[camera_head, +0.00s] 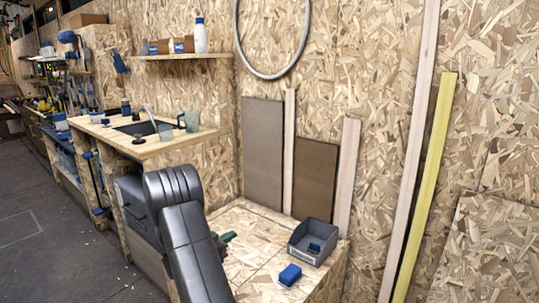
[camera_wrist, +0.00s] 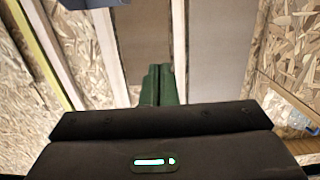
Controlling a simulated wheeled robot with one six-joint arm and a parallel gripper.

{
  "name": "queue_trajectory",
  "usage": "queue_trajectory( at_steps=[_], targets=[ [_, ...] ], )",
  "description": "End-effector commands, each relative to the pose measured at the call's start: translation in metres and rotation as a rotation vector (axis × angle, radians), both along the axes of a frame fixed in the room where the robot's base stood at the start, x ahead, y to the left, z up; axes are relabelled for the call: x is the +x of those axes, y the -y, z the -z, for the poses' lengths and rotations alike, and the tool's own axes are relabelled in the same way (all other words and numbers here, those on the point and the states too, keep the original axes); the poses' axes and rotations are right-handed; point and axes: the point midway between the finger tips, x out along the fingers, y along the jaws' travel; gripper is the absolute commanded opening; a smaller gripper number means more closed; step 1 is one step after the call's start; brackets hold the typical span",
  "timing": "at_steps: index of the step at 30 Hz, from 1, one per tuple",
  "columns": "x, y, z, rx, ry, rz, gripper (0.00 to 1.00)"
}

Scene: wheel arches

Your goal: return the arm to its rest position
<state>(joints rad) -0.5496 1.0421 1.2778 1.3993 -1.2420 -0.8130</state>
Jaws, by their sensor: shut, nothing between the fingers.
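My black arm is in the lower middle of the head view, in front of the wooden ledge (camera_head: 243,225). The green tip of my gripper (camera_head: 226,237) shows just past the arm, close to the ledge. In the wrist view the two green fingers of my gripper (camera_wrist: 157,83) lie side by side, shut with nothing between them. The rest of the gripper is hidden behind the arm in the head view.
A grey bin (camera_head: 313,242) with a blue item in it stands on the ledge, right of my gripper. A blue block (camera_head: 290,274) lies in front of it. Boards lean on the chipboard wall. A workbench (camera_head: 160,146) stands left. Floor at left is open.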

Motion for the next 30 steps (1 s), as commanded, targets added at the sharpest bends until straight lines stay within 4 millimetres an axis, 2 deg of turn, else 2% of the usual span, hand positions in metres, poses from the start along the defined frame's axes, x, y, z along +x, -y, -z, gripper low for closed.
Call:
queue_trajectory(
  at_steps=[1, 11, 15, 21, 30],
  targets=[
    [0.002, 0.002, -0.012, 0.010, -0.009, 0.001, 0.00],
    [0.020, 0.014, -0.059, 0.033, -0.035, -0.004, 0.00],
    [-0.004, -0.006, -0.061, 0.029, -0.038, -0.007, 0.00],
    [-0.028, -0.023, -0.065, 0.030, -0.036, -0.005, 0.00],
    [-0.040, -0.032, -0.066, 0.030, -0.036, -0.003, 0.00]
  ],
)
